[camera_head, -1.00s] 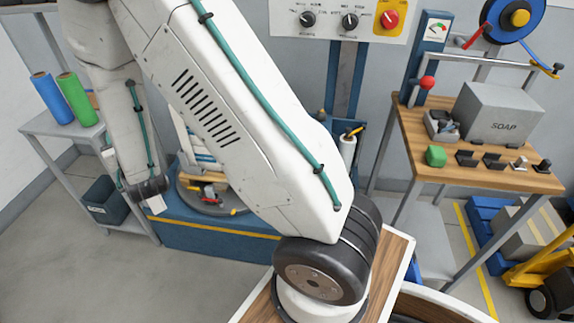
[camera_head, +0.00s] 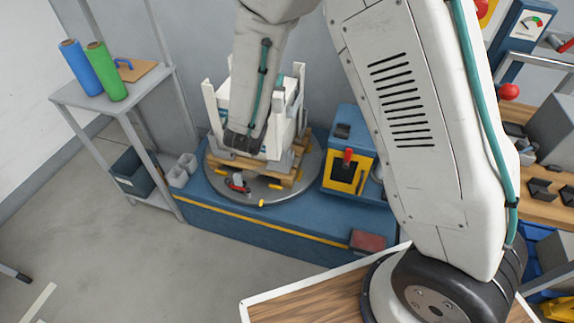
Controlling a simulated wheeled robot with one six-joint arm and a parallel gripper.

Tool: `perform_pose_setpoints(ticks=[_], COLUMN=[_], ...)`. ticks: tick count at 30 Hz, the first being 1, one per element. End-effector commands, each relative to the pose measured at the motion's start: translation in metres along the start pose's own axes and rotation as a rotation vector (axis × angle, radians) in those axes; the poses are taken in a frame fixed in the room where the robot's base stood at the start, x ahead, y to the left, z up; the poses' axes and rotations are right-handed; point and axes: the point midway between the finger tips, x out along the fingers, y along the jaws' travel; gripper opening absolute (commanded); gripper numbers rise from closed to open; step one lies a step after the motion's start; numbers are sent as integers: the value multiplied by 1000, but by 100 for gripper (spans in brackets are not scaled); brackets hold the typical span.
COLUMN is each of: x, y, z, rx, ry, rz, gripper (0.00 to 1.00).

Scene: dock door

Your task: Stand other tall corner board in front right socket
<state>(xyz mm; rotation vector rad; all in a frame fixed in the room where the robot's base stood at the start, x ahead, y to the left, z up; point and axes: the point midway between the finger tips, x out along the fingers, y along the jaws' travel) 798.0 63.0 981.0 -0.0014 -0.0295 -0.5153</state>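A round turntable (camera_head: 217,188) sits on a blue base, with a wooden pallet (camera_head: 232,167) and a white load on it. Tall white corner boards stand at the load's left side (camera_head: 211,104) and back right (camera_head: 299,86). Another white upright (camera_head: 276,118) shows near the front right, just right of my wrist; whether it sits in a socket I cannot tell. My arm reaches down over the load, and the dark end at my gripper (camera_head: 243,144) is in front of it. The fingers are not clearly visible, nor whether they hold a board. The front sockets are mostly hidden.
A grey shelf (camera_head: 75,97) at left holds a blue roll (camera_head: 80,66) and a green roll (camera_head: 104,70), with a dark bin (camera_head: 132,172) below. A blue box with a red knob (camera_head: 347,157) stands right of the turntable. The floor at left is mostly clear.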

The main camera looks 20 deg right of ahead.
Motion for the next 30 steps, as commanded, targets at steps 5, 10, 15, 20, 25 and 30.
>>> perform_pose_setpoints(ticks=[5, 10, 15, 20, 25, 30], x=[-41, -41, 1, 45, 86, 122], y=[21, 22, 14, 9, 4, 0], z=[2, 1, 0, -2, -3, -4], rx=[-3, -6, -6, -5, -6, -6], ry=[18, 27, 27, 28, 27, 27], rz=[-80, -117, -124, -123, -122, -121], gripper=[5, 5, 5, 5, 5, 5])
